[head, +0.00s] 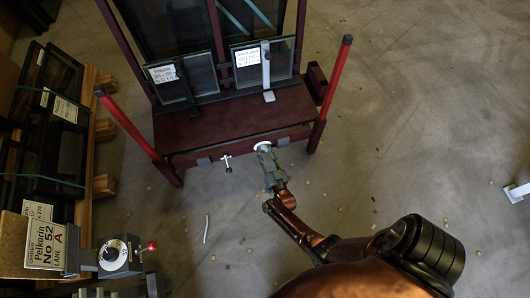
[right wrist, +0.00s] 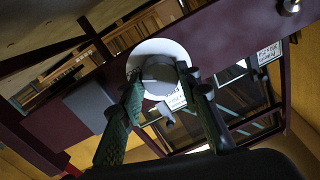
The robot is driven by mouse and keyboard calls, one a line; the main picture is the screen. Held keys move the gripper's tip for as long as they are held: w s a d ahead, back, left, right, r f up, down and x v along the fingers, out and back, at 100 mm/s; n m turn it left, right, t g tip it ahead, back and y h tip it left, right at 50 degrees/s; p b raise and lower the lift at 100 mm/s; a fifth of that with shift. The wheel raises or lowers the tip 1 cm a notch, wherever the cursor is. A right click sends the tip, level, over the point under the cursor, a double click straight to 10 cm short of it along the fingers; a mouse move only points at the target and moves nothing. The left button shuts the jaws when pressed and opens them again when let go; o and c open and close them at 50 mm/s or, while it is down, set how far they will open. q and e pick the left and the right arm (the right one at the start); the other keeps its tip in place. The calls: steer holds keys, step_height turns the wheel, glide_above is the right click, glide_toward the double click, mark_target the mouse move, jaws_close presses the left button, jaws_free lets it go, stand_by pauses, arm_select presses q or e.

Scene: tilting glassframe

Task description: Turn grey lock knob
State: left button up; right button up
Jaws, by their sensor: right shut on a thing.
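The grey lock knob (right wrist: 158,74) sits in front of a round white plate (right wrist: 160,46) on the dark red frame front, as the right wrist view shows. The white plate (head: 262,145) also shows in the head view, at the front edge of the dark red frame (head: 235,122). My right gripper (head: 266,158) reaches up to it from below right. In the right wrist view, the two green fingers of my right gripper (right wrist: 161,82) stand either side of the knob, shut on it. The fingers partly cover the knob. My left gripper is not in view.
Small glass panes with labels (head: 247,56) stand on the frame. Red-topped posts (head: 331,80) rise at both its front corners. A small silver cross-shaped handle (head: 226,161) lies left of the knob. A dial box (head: 118,255) and a rack stand at left. The floor at right is mostly clear.

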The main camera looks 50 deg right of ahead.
steer(key=shift+m, duration=0.3)
steer(key=o, duration=1.2)
steer(key=shift+c, duration=0.2)
steer(key=shift+s, duration=0.1)
steer(key=v, duration=0.7)
steer(key=shift+s, duration=0.15)
steer(key=shift+a+f, duration=0.1)
